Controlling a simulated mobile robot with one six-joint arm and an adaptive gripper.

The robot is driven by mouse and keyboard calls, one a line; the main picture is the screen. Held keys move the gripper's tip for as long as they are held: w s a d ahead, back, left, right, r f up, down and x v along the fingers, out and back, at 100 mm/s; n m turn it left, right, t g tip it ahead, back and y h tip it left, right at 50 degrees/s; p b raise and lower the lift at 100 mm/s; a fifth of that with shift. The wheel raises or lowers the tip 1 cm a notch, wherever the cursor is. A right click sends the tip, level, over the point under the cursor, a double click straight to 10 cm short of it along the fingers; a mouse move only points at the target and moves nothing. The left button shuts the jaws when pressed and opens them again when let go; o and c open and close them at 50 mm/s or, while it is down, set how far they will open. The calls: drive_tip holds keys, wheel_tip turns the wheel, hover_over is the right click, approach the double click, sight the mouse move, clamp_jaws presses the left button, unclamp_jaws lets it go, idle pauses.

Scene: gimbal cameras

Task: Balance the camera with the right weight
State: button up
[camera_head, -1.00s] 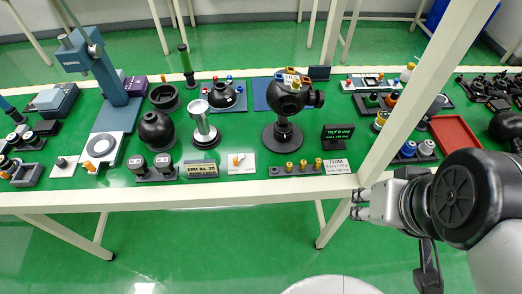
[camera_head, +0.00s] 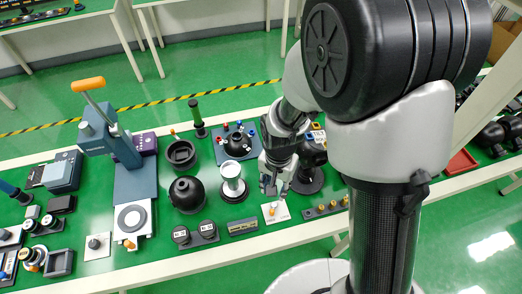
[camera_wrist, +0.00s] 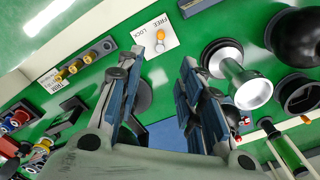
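My gripper (camera_head: 272,188) hangs above the bench near the FREE/LOCK switch plate. In the wrist view its two fingers (camera_wrist: 162,60) are apart with nothing between them. The black gimbal camera (camera_head: 314,155) is mostly hidden behind my gripper; part of its round base (camera_head: 308,182) shows. A rack of brass weights (camera_head: 333,205) stands at the front edge, right of the switch. The wrist view shows three brass weights (camera_wrist: 75,67) and a dark end position with no brass on it. The white switch plate (camera_wrist: 165,28) has an orange knob (camera_wrist: 160,36).
A silver-topped pedestal (camera_head: 232,184), a black dome (camera_head: 187,194) and a blue lever press (camera_head: 132,170) stand to the left. A small dark display (camera_wrist: 72,115) stands by the weights. A red tray (camera_head: 460,162) lies right. The bench is crowded.

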sight(272, 211)
wheel_tip(272, 211, down, 18)
drive_tip(key=b, duration=0.4)
drive_tip(key=shift+a+b, duration=0.1)
drive_tip(key=shift+b, duration=0.25)
drive_tip(key=shift+c, duration=0.5)
clamp_jaws()
